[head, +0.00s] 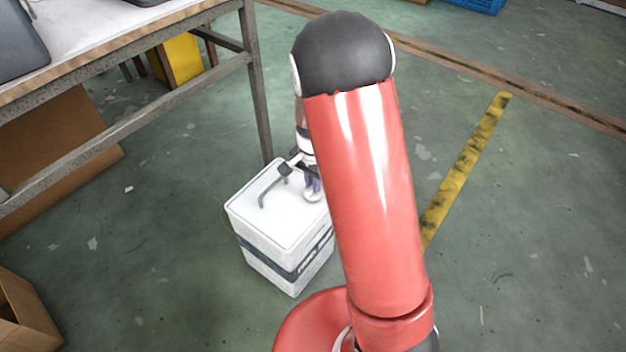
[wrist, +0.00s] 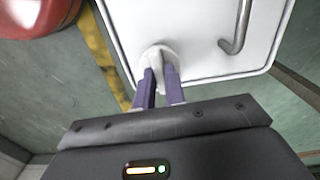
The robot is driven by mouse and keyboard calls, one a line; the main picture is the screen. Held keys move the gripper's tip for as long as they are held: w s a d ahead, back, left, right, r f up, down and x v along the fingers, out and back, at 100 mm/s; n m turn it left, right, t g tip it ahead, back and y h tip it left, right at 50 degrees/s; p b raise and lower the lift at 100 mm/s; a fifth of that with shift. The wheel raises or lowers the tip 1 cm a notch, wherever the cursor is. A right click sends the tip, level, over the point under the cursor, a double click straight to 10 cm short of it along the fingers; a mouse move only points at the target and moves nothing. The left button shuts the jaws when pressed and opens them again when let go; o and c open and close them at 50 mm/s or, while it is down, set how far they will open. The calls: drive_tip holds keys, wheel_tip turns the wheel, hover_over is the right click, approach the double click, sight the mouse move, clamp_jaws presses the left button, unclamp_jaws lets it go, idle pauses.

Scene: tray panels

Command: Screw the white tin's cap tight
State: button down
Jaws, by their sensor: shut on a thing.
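The white tin (head: 262,222) stands upright on the floor, a boxy can with a dark band around its side and a grey bent handle (head: 272,190) on its top. Its round white cap (wrist: 158,50) sits near one edge of the top in the wrist view. My gripper (wrist: 160,75) has its two purple fingers closed on the cap from above. In the head view my gripper (head: 312,182) is partly hidden behind my red arm, and so is the tin's right side. I cannot tell how tightly the cap sits.
A workbench (head: 150,40) with metal legs stands at the upper left, one leg just behind the tin. Cardboard boxes (head: 60,150) lie under and beside it. A yellow floor stripe (head: 465,165) runs to the right, with open green floor around it.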

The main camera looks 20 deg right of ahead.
idle(0.4)
drive_tip(key=c, duration=1.5)
unclamp_jaws()
drive_tip(key=shift+o, duration=0.2)
wheel_tip(320, 180, up, 7)
drive_tip(key=shift+r+p, duration=0.2)
drive_tip(key=shift+p, duration=0.3)
drive_tip(key=shift+r, duration=0.2)
